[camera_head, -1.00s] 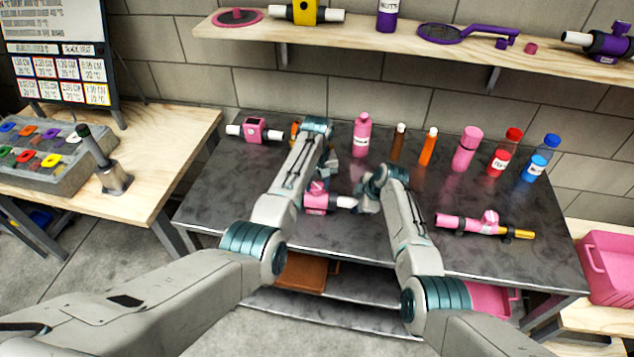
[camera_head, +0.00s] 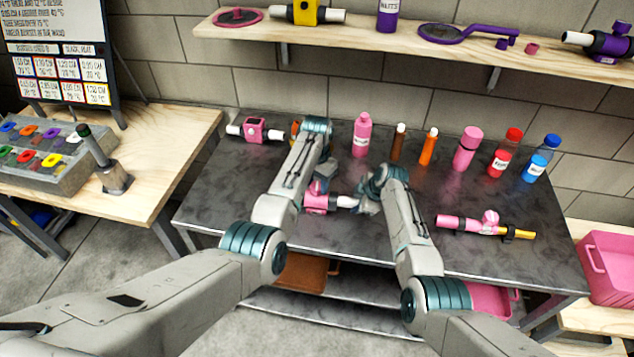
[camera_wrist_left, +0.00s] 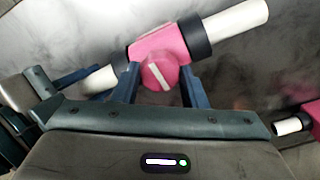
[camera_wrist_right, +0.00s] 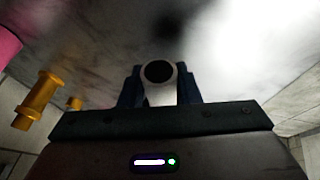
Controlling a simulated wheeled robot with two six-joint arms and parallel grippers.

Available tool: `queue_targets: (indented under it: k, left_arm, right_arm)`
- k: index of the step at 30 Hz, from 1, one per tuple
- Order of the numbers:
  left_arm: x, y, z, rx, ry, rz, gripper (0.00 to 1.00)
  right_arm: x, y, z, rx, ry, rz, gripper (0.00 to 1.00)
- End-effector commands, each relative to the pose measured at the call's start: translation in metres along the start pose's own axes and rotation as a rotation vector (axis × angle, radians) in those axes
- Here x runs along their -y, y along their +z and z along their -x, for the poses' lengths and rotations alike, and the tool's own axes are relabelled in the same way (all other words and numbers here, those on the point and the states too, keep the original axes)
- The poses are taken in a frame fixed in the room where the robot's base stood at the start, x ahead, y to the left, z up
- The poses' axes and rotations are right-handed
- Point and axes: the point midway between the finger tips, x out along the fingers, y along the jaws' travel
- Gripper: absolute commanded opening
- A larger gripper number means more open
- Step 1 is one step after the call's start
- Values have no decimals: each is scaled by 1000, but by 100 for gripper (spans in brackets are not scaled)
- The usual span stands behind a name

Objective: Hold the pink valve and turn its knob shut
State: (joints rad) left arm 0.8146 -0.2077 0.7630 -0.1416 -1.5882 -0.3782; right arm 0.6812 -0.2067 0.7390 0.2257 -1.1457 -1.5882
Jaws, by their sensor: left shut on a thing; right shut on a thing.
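The pink valve (camera_head: 316,203) with white pipe ends lies on the dark metal table between my two grippers. In the left wrist view its body (camera_wrist_left: 160,45) has dark collars, and its round pink knob (camera_wrist_left: 157,74) carries a white line running roughly across the pipe. My left gripper (camera_wrist_left: 160,82) is shut on the knob, a finger on either side. My right gripper (camera_wrist_right: 158,90) is shut on the valve's white pipe end (camera_wrist_right: 159,94), whose dark opening faces the camera. The fingertips are partly hidden in the head view.
Another pink valve (camera_head: 255,130) lies at the back left. Several bottles, including a pink one (camera_head: 361,137), line the table's back. A pink and gold tubular thing (camera_head: 486,226) lies to the right of my right arm. A shelf (camera_head: 360,45) hangs above.

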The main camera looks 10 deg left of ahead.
Motion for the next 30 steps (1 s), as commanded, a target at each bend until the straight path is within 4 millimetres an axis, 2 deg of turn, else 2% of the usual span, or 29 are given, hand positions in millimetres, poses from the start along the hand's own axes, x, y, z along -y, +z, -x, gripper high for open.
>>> queue_targets:
  k: [20, 21, 24, 30]
  left_arm:
    - [1, 0, 0, -1, -1, -67, 16]
    - [1, 0, 0, -1, -1, -67, 41]
    - [1, 0, 0, 0, -1, -67, 60]
    - [0, 0, 0, 0, -1, -66, 61]
  right_arm:
    - [0, 0, 0, 1, 0, 1, 0]
    - [0, 0, 0, 1, 0, 1, 0]
    - [0, 0, 0, 1, 0, 1, 0]
    - [0, 0, 0, 1, 0, 0, 0]
